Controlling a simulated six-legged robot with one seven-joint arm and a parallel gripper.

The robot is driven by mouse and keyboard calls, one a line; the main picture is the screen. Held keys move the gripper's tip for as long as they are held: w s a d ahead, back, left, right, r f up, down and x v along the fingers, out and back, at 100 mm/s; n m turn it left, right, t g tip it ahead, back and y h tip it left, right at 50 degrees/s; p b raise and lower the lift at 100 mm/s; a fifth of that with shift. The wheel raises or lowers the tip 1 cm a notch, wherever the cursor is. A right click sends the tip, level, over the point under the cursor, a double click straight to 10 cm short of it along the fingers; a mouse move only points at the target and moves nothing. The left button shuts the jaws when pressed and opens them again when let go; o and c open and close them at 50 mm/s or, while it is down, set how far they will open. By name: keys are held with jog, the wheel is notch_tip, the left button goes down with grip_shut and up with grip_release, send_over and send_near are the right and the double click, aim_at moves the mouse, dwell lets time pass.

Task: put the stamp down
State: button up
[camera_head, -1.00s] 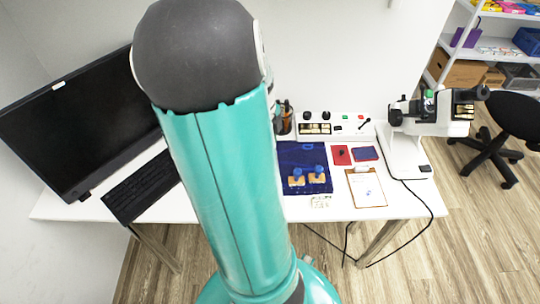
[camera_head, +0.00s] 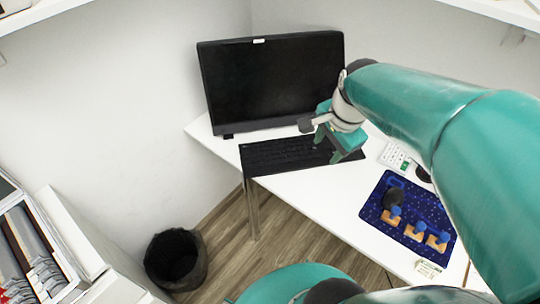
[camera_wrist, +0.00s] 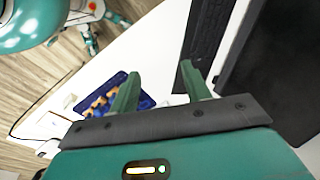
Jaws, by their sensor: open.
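Several stamps with wooden bases and blue knobs stand on a dark blue mat (camera_head: 372,208) at the right of the desk; one stamp (camera_head: 415,232) is near the mat's front edge. In the wrist view the stamps (camera_wrist: 104,98) and mat (camera_wrist: 146,101) are partly behind the left finger. My gripper (camera_head: 329,148) is open, above the keyboard's right end and left of the mat.
The monitor (camera_head: 275,85) stands behind the black keyboard (camera_head: 280,155). A small pale item (camera_head: 428,268) lies by the desk's front edge. A black bin (camera_head: 176,260) stands on the floor. White desk between keyboard and mat is free.

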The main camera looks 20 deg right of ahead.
jog(key=s+a+r+n+t, duration=0.1)
jog(key=a+r+n, duration=0.2)
jog(key=a+n, duration=0.5)
jog(key=s+a+r+n+t, duration=0.2)
jog(key=a+r+n, duration=0.1)
jog(key=a+n, duration=0.5)
jog(key=shift+c, duration=1.2)
jog(key=shift+d, duration=0.1)
jog(key=shift+d, duration=0.15)
